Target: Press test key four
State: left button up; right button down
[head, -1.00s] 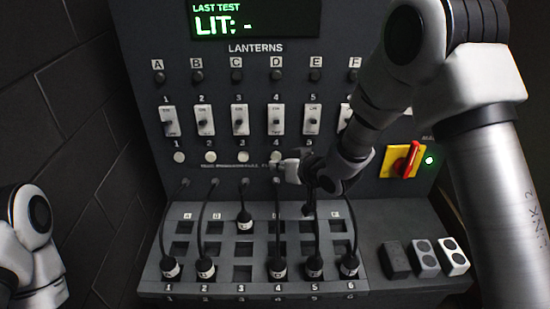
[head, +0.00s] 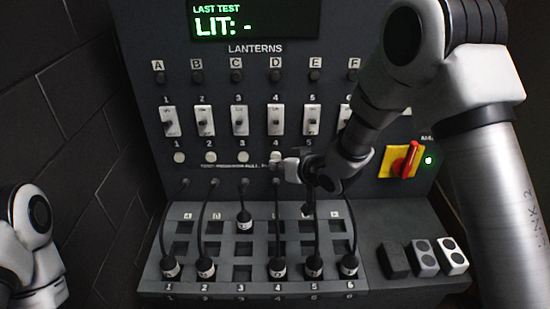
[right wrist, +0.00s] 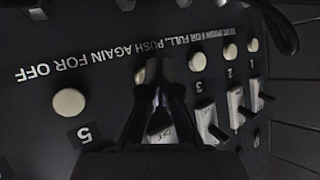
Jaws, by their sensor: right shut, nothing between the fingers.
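Test key four (head: 275,156) is a round pale button under the "4" switch on the dark panel. My right gripper (head: 282,164) is shut and empty, with its tips at this key's lower edge in the head view. In the right wrist view the closed fingertips (right wrist: 152,68) cover most of key four, with a sliver of the key (right wrist: 140,76) showing beside them. I cannot tell whether they touch it. Keys three (right wrist: 197,62) and five (right wrist: 68,102) show clear on either side. My left gripper is out of view.
A row of switches (head: 240,121) and lanterns lies above the keys. Below, cables (head: 161,225) run to plugs in a sloped socket board (head: 185,211). A red rotary switch (head: 405,160) on yellow is at the right. The display (head: 250,20) reads "LIT: -".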

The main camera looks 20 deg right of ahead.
jog(key=shift+w+d, duration=0.15)
jog(key=shift+w, duration=0.3)
dwell(0.3)
jog(key=shift+s, duration=0.6)
jog(key=shift+a, duration=0.2)
jog(key=s+a, duration=0.1)
jog(key=s, duration=0.4)
jog(key=shift+s+a+b, duration=0.3)
jog(key=shift+s+b, duration=0.1)
jog(key=shift+f, duration=0.1)
